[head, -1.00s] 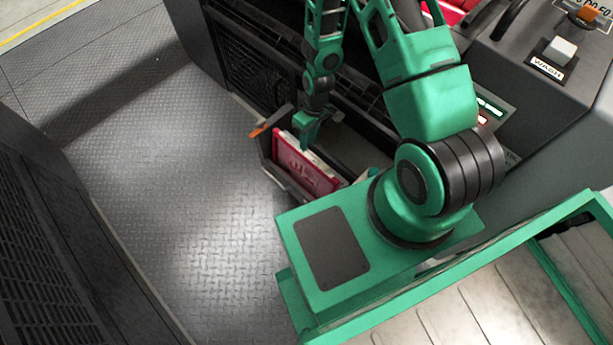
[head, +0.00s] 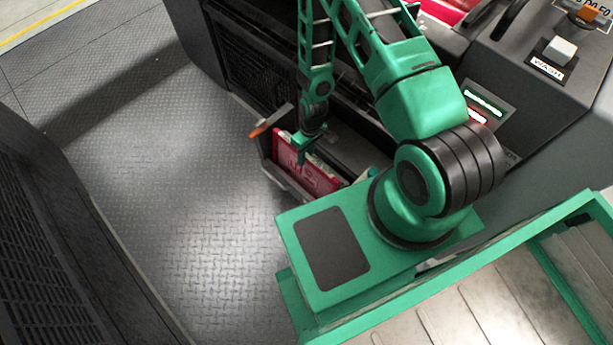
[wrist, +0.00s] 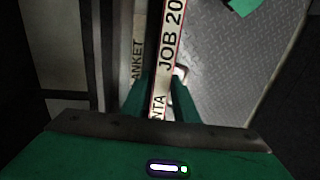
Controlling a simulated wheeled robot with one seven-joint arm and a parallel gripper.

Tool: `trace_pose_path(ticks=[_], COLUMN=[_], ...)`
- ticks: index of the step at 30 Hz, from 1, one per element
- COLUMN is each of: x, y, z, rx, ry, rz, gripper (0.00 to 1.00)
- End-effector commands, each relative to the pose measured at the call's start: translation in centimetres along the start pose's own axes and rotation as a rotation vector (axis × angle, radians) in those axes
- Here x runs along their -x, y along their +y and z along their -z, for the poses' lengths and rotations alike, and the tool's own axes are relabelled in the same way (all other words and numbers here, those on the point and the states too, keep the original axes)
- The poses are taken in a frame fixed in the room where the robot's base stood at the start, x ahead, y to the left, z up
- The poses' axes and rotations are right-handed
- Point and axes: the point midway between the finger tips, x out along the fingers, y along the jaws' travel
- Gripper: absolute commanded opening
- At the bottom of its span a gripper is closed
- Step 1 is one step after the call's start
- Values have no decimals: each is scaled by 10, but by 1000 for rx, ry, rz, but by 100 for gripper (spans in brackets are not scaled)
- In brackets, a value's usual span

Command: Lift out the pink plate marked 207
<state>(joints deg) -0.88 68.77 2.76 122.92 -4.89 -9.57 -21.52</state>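The pink-red plate (head: 318,179) stands on edge in an opened slot of the dark machine in the head view. In the wrist view its pale top edge (wrist: 173,30) carries black print reading "JOB 20", with the rest cut off, and "NTA" lower down. My gripper (head: 306,154) is at the plate's upper edge, pointing down. In the wrist view its two green fingers (wrist: 160,98) stand on either side of that edge, with a narrow gap at the right one. It looks open around the plate. The lower part of the plate is hidden in the slot.
A second pale strip (wrist: 139,50) reading "ANKET" lies just left of the plate. The slot's dark flap with an orange tab (head: 259,128) stands beside it. A WASH switch (head: 560,50) is at upper right. The metal floor (head: 180,190) at left is clear.

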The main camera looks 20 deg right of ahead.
Motion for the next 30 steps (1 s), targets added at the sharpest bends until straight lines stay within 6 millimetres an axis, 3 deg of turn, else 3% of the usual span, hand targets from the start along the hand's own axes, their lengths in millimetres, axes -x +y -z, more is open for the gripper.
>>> trace_pose_path(ticks=[7,8,11,17,30], x=[0,0,0,2,46], y=[0,0,0,0,-6], z=[0,0,0,0,1], rx=[0,0,0,0,0], ry=[0,0,0,0,2], rz=[0,0,0,-1,0], gripper=[27,24,0,0,0])
